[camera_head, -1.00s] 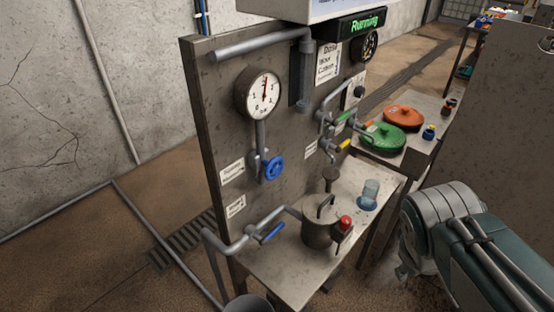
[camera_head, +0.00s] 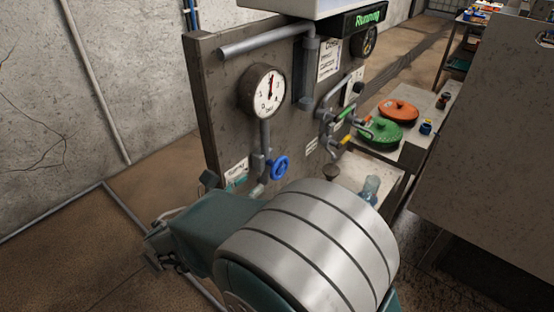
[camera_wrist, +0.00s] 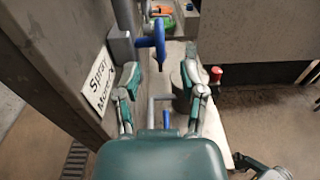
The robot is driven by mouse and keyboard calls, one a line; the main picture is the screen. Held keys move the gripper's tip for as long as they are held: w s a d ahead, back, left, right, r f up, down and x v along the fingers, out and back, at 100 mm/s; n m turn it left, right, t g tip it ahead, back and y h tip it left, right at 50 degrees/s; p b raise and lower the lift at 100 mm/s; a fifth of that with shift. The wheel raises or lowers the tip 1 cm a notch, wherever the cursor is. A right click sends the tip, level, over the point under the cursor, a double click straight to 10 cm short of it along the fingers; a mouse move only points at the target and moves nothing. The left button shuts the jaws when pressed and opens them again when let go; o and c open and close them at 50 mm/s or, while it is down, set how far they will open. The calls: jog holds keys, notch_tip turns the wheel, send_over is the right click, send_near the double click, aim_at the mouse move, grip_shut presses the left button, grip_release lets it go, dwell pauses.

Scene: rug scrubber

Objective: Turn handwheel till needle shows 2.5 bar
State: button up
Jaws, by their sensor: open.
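The blue handwheel (camera_head: 281,168) sits on a grey valve pipe on the dark panel, below the round white pressure gauge (camera_head: 268,92). Its needle points about straight up; the scale is too small to read. In the wrist view the handwheel (camera_wrist: 159,40) appears edge-on, ahead of and roughly between the fingers. My gripper (camera_wrist: 161,78) is open and empty, and its fingers appear apart from the wheel. In the head view my gripper (camera_head: 233,186) shows just left of and below the wheel, partly hidden by my arm.
A label plate (camera_wrist: 98,84) on the panel lies close to my left finger. A red button (camera_wrist: 216,74) stands on the bench to the right. Pipes with green and yellow handles (camera_head: 340,125) are right of the wheel. A green lid (camera_head: 380,136) lies further right.

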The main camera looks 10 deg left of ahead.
aim_at(273, 166)
jog(key=shift+t, duration=0.3)
jog(key=x, duration=1)
jog(key=shift+w+a+f, duration=0.1)
jog(key=shift+w+a, duration=0.1)
jog(key=shift+a, duration=0.05)
jog(key=shift+w+d, duration=0.1)
jog(key=shift+d, duration=0.35)
grip_shut()
jog(key=shift+a, duration=0.1)
